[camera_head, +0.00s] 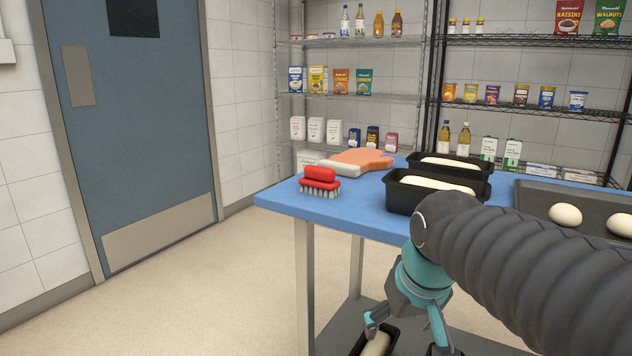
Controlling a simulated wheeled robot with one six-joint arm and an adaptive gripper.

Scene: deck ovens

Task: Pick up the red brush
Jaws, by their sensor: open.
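The red brush (320,179) lies near the left front corner of the blue tabletop (285,197). Its red handle is on top and its pale bristles point down onto the table. My gripper (408,340) is in the lower right, in front of the table and below its top. Its teal and grey fingers are spread apart and point down. It is well below and to the right of the brush, not touching it. The fingertips are partly cut off by the bottom edge of the view.
Beside the brush lie an orange mitt-shaped item (362,159) and a white item (339,168). Black tins with dough (402,195) stand right of the brush, and a dark tray (535,204) with dough balls beyond. A lower shelf (340,328) holds another tin. Floor at left is clear.

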